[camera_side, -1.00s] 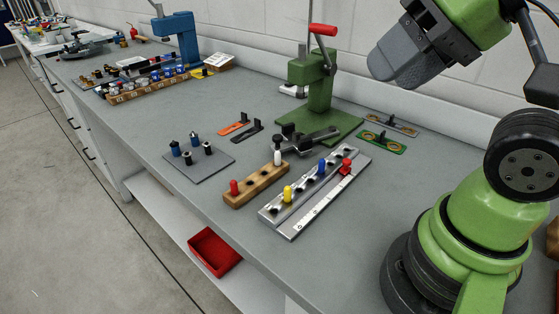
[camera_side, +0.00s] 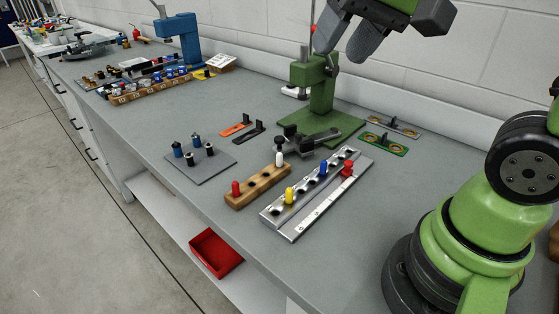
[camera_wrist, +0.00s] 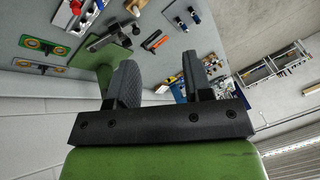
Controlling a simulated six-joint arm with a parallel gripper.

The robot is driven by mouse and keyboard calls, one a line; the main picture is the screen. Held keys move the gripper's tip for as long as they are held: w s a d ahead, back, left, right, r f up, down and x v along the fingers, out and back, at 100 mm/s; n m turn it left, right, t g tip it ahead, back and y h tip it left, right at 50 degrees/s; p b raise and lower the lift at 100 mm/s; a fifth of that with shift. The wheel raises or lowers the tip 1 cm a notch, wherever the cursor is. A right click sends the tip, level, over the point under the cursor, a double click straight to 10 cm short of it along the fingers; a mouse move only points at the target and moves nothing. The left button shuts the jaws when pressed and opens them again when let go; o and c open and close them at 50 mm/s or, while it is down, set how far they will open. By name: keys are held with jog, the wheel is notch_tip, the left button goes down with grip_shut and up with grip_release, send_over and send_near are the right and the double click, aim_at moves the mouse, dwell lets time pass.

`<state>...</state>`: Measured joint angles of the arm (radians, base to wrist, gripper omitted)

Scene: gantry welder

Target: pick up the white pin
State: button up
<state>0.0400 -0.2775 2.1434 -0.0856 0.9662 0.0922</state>
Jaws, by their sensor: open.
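The white pin (camera_side: 279,158) stands upright in the far end of a wooden block (camera_side: 262,193) in the side view. A red pin (camera_side: 236,188) stands at the block's near end, with empty holes between them. My gripper (camera_side: 343,42) is open and empty, high above the bench and up to the right of the white pin, near the top of the green press. Its two grey fingers are spread in the wrist view (camera_wrist: 160,62), with nothing between them. I cannot clearly make out the white pin in the wrist view.
Right of the block lies a metal rail (camera_side: 295,222) with yellow (camera_side: 289,195), blue (camera_side: 323,167) and red (camera_side: 348,168) pieces. A dark clamp-like tool (camera_side: 315,138) lies just behind the white pin. The green press (camera_side: 322,95) stands behind. A grey plate (camera_side: 200,172) with several pegs is left.

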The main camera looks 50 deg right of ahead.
jog(key=w+d+f+m+g, duration=0.1)
jog(key=w+f, duration=0.1)
jog(key=w, duration=0.3)
jog(key=w+d+f+g, duration=0.1)
jog(key=w+d+f, duration=0.1)
jog(key=w+f, duration=0.15)
jog(key=m+g+h, duration=0.1)
jog(key=m+g, duration=0.2)
send_over(280, 165)
jog(key=f, duration=0.9)
jog(key=w+f, duration=0.1)
jog(key=f, duration=0.3)
jog(key=shift+d+f, duration=0.25)
notch_tip(280, 165, down, 5)
jog(key=shift+d+f, duration=0.1)
jog(key=shift+f, duration=0.1)
jog(key=f, duration=0.5)
jog(key=shift+s+f, duration=0.2)
jog(key=shift+f, duration=0.1)
jog(key=shift+c, duration=0.4)
grip_shut()
